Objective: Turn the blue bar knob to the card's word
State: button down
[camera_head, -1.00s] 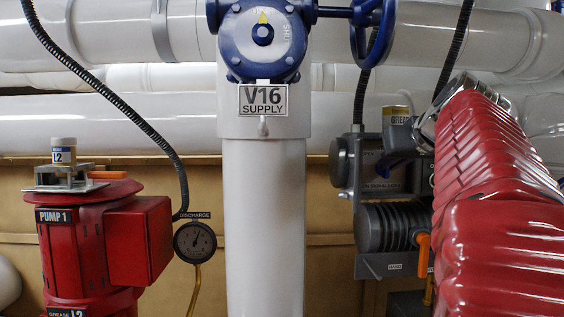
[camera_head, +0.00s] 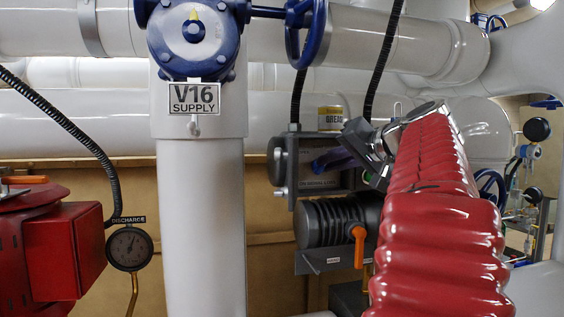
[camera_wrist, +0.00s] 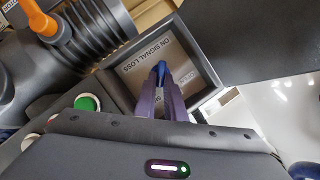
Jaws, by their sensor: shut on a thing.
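A dark grey box (camera_head: 290,175) with a recessed front stands right of the white pipe. In the wrist view its frame (camera_wrist: 213,75) surrounds a plate (camera_wrist: 137,66) reading "ON SIGNAL LOSS". My gripper (camera_wrist: 163,80) reaches into this recess with blue-purple fingers, which also show in the head view (camera_head: 332,160). It is shut on the blue bar knob (camera_wrist: 162,69), of which only a small blue part seems to show between the fingertips. The fingers hide the rest, so I cannot tell the knob's angle. Other lettering behind the fingers is partly covered, and I cannot read a card's word.
A ribbed grey motor (camera_head: 335,222) with an orange lever (camera_head: 359,246) sits just below the box. Green button (camera_wrist: 87,103) is close to my wrist. The V16 valve (camera_head: 194,35) and white pipe (camera_head: 200,220) stand left.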

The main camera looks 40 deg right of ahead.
jog(key=shift+s+d+f+m+t+y, duration=0.1)
jog(key=shift+d+f+m+t+y, duration=0.15)
jog(key=shift+m, duration=0.35)
jog(key=shift+d+f+m+t+y, duration=0.15)
jog(key=shift+f+m+t, duration=0.2)
jog(key=shift+m, duration=0.25)
jog(key=shift+a, duration=0.1)
jog(key=c, duration=1.8)
grip_release()
jog(key=shift+r, duration=0.15)
jog(key=shift+c, duration=0.2)
jog(key=shift+a+r, duration=0.1)
jog(key=v, duration=1.3)
jog(key=shift+s, duration=0.3)
